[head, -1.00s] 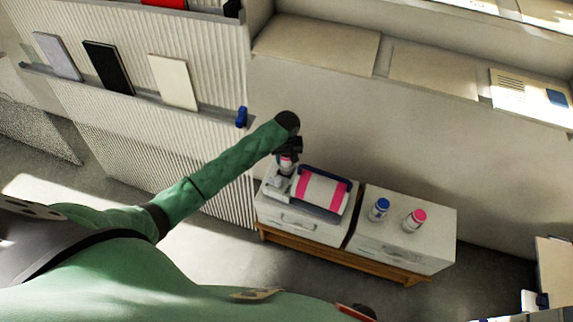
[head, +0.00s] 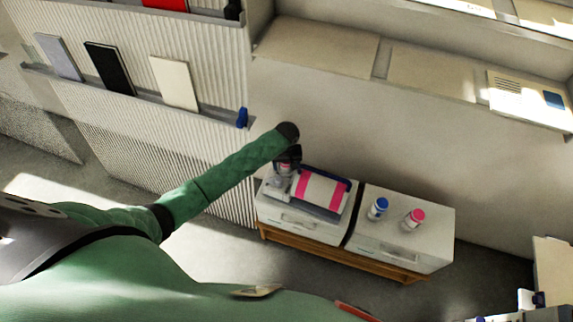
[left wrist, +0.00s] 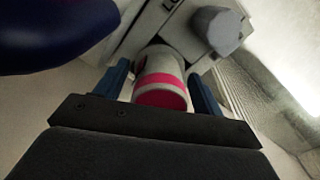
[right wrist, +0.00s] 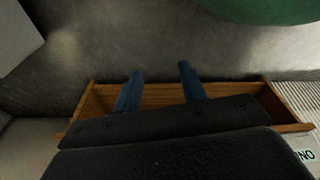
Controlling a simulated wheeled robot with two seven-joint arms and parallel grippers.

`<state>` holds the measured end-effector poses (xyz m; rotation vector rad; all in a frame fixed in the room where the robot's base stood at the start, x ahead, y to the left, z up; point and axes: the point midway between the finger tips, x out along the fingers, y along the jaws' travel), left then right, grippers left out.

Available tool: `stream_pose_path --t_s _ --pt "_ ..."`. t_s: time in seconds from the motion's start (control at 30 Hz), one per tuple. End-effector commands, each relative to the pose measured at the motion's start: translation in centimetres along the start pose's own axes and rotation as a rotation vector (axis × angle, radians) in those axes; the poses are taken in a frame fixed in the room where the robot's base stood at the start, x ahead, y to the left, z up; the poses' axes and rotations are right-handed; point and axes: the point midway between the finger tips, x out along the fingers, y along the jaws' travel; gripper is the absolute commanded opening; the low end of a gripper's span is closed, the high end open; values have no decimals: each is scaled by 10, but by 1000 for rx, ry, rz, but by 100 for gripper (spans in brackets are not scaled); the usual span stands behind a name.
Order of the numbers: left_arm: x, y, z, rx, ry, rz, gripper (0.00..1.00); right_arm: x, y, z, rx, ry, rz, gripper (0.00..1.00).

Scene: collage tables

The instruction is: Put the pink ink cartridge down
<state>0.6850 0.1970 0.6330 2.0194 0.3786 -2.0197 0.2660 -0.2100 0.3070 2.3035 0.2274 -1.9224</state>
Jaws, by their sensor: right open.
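A white cylindrical cartridge with a pink band (left wrist: 160,92) shows between the two blue fingers of my left gripper (left wrist: 160,75) in the left wrist view. The fingers are apart, with slim gaps beside the cartridge, so the gripper looks open around it. In the head view my left gripper (head: 288,155) is over the left end of the left cabinet, at a small grey-white device (head: 277,190). It mostly hides the cartridge there. The cartridge's base contact is hidden. My right gripper (right wrist: 162,75) is open and empty in the right wrist view, with a wooden frame (right wrist: 160,95) behind its fingers.
A pink-and-white striped piece (head: 318,190) lies beside the device on the left white cabinet (head: 300,224). A blue-capped bottle (head: 378,209) and a pink-capped bottle (head: 413,219) stand on the right cabinet (head: 435,226). A ribbed panel with boards (head: 175,82) stands at left.

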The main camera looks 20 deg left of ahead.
Motion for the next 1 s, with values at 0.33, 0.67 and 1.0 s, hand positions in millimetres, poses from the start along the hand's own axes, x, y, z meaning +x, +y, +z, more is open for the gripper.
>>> stream_pose_path --t_s 0.33,0.67,1.0 --pt "-5 0 0 0 0 0 68 1 1 0 0 -4 1 41" --pt "-57 0 -1 1 3 2 68 -21 -12 -17 9 -15 -15 41" --pt "-111 1 0 1 0 2 68 -45 -16 -31 15 -29 -22 41"
